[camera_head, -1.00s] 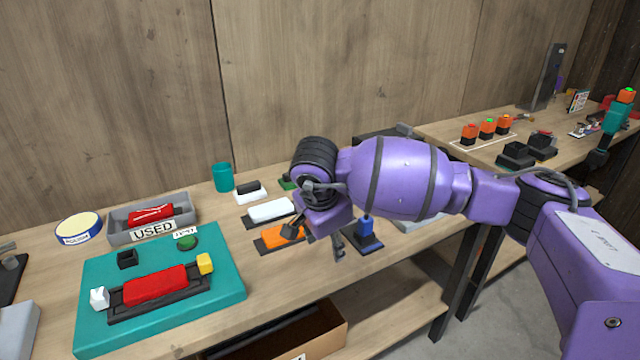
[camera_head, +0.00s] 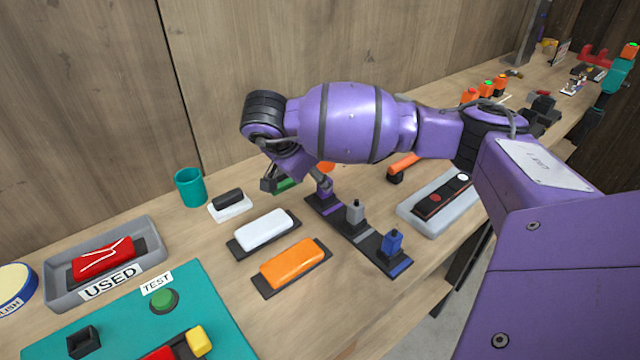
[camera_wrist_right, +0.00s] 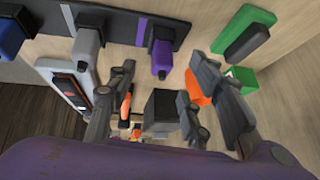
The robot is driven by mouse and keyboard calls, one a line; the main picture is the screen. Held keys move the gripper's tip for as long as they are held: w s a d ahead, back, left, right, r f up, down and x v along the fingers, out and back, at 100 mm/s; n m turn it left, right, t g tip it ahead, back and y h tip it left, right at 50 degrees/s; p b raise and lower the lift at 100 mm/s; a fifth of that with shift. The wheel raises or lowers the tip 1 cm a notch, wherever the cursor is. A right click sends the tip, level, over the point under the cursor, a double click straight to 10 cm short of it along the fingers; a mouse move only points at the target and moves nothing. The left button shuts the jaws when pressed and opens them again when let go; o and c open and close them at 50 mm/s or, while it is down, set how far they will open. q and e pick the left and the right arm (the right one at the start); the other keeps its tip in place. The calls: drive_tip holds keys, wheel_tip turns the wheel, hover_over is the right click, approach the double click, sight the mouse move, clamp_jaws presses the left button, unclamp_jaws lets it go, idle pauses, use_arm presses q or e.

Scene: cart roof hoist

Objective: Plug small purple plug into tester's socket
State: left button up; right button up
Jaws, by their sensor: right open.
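The small purple plug (camera_head: 325,186) stands at the far end of a black strip (camera_head: 370,241), beside a grey plug (camera_head: 354,212) and a blue plug (camera_head: 393,243). It also shows in the right wrist view (camera_wrist_right: 161,58). My right gripper (camera_head: 296,183) is open and empty. The teal tester board (camera_head: 215,305) is at the lower left, partly cut off, with a green TEST button (camera_head: 164,300) and a black socket-like box (camera_head: 83,341). My left gripper is out of view.
White (camera_head: 263,231) and orange (camera_head: 294,264) blocks lie on black bases between strip and tester. A grey USED tray (camera_head: 149,258) holds a red block. A teal cup (camera_head: 190,187) stands near the wall. A grey tray (camera_head: 424,219) lies right of the strip.

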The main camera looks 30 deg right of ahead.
drive_tip(key=x, duration=0.5)
drive_tip(key=shift+w+d+f+p, duration=0.15)
drive_tip(key=shift+w+d+p, duration=0.15)
drive_tip(key=shift+d, duration=0.1)
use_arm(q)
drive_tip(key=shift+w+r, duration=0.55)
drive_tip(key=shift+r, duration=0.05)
use_arm(e)
drive_tip(key=shift+f, duration=0.2)
drive_tip(key=shift+d, duration=0.1)
clamp_jaws()
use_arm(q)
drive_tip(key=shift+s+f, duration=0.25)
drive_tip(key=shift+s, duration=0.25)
use_arm(e)
drive_tip(key=shift+r, duration=0.15)
